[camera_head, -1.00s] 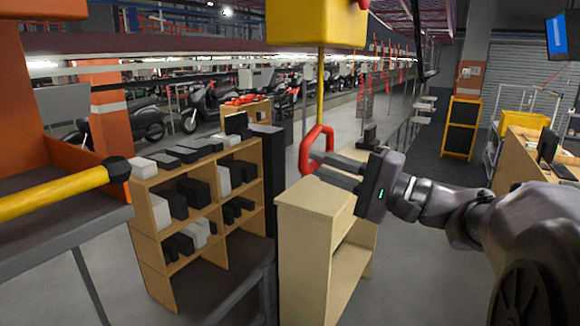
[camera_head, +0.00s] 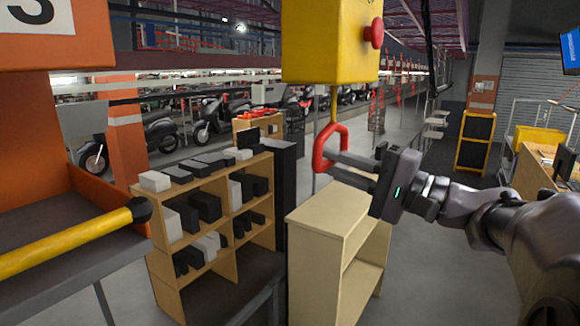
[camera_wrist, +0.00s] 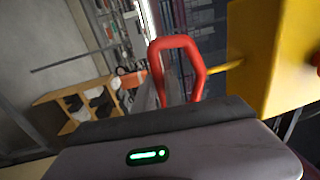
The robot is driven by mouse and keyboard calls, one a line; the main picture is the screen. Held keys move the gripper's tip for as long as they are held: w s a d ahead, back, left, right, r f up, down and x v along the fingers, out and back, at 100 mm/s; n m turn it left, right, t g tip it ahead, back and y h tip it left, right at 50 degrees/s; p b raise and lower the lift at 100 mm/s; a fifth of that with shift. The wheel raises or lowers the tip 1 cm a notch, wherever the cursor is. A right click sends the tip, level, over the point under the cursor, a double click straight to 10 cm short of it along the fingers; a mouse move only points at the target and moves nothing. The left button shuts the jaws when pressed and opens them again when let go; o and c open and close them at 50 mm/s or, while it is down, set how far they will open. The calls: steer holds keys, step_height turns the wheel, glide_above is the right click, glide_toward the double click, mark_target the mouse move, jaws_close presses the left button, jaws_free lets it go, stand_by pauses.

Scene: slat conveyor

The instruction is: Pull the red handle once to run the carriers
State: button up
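The red handle (camera_head: 343,142) is a loop hanging on a short yellow rod under the yellow box (camera_head: 318,45). My gripper (camera_head: 330,164) reaches it from the right, with its fingers at the lower part of the loop. They look shut on it, though the loop partly hides the tips. In the wrist view the red handle (camera_wrist: 200,72) stands upright just beyond the gripper's edge, which hides its lower end.
A pale wooden cabinet (camera_head: 318,225) stands below my gripper. Left of it is a shelf (camera_head: 205,215) with black and white boxes. A yellow bar with a black end (camera_head: 75,235) juts in at the left. A red knob (camera_head: 373,33) sits on the yellow box.

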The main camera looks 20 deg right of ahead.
steer(key=o, duration=0.4)
steer(key=shift+w+d+f, duration=0.1)
steer(key=shift+w, duration=0.1)
steer(key=shift+o, duration=0.2)
steer(key=shift+s, duration=0.15)
steer(key=b+v, duration=0.7)
steer(key=v, duration=0.1)
steer(key=shift+s+d+b, duration=0.25)
steer(key=shift+s+b, duration=0.1)
steer(key=shift+b, duration=0.05)
